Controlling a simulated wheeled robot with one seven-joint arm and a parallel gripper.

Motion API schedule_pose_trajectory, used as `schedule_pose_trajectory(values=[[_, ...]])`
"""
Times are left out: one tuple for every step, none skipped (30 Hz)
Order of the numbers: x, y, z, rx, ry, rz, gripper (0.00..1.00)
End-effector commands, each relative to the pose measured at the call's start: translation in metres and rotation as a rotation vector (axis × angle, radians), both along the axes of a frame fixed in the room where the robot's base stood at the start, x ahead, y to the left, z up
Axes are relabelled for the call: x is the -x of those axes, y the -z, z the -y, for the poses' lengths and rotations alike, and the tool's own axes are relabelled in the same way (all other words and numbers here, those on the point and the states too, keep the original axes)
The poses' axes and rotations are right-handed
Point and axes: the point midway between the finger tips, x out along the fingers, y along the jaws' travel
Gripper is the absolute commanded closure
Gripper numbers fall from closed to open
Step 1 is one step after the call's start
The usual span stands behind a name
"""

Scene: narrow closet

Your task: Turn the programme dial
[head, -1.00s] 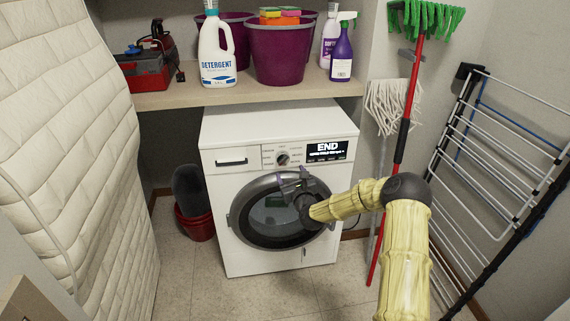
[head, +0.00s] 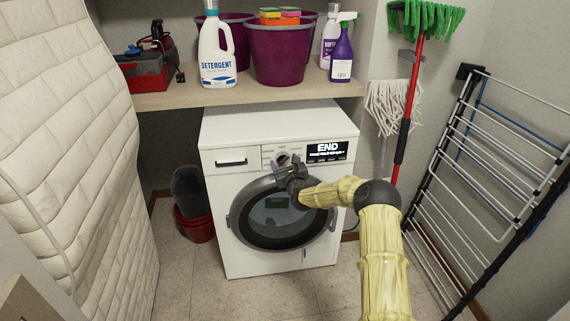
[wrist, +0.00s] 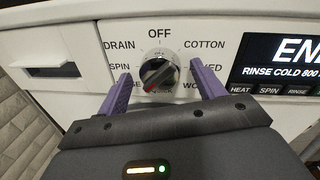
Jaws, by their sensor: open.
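The programme dial (wrist: 160,73) is a round silver knob with a dark grip bar and a red mark. It sits on the washing machine's white panel, with OFF printed above it and DRAIN, SPIN and COTTON around it. In the head view the dial (head: 283,158) is partly hidden by my gripper. My gripper (wrist: 161,86) is open, with one purple finger on each side of the dial and gaps between. In the head view my gripper (head: 288,168) is just below and in front of the dial. The lower labels are partly hidden.
The washing machine (head: 215,190) has a round door (head: 280,222) below the panel. Its display (head: 327,151) reads END, right of the dial. A shelf (head: 190,98) with detergent and buckets hangs above. A drying rack (head: 480,170) and mops stand at right, a quilted mattress (head: 70,150) at left.

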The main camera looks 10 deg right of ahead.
Motion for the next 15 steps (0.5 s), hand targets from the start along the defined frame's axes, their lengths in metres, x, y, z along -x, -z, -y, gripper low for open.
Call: schedule_pose_trajectory(values=[[0.0001, -0.0001, 0.0001, 0.0, 0.0, 0.0, 0.32], [0.0001, -0.0001, 0.0001, 0.0, 0.0, 0.0, 0.36], [0.0001, -0.0001, 0.0001, 0.0, 0.0, 0.0, 0.44], [0.0001, -0.0002, 0.0001, 0.0, 0.0, 0.0, 0.5], [0.0001, -0.0002, 0.0001, 0.0, 0.0, 0.0, 0.55], [0.0002, -0.0002, 0.0001, 0.0, 0.0, 0.0, 0.63], [0.0002, -0.0002, 0.0001, 0.0, 0.0, 0.0, 0.69], [0.0002, -0.0002, 0.0001, 0.0, 0.0, 0.0, 0.75], [0.0002, -0.0002, 0.0001, 0.0, 0.0, 0.0, 0.76], [0.0002, -0.0003, 0.0001, 0.0, 0.0, 0.0, 0.76], [0.0002, -0.0003, 0.0001, 0.0, 0.0, 0.0, 0.76], [0.0002, -0.0003, 0.0001, 0.001, 0.0, 0.0, 0.76], [0.0002, -0.0003, 0.0001, 0.003, 0.0, 0.0, 0.76], [0.0002, -0.0003, 0.0001, 0.004, 0.0, 0.0, 0.76], [0.0002, -0.0003, 0.0, 0.008, 0.0, 0.001, 0.76]])
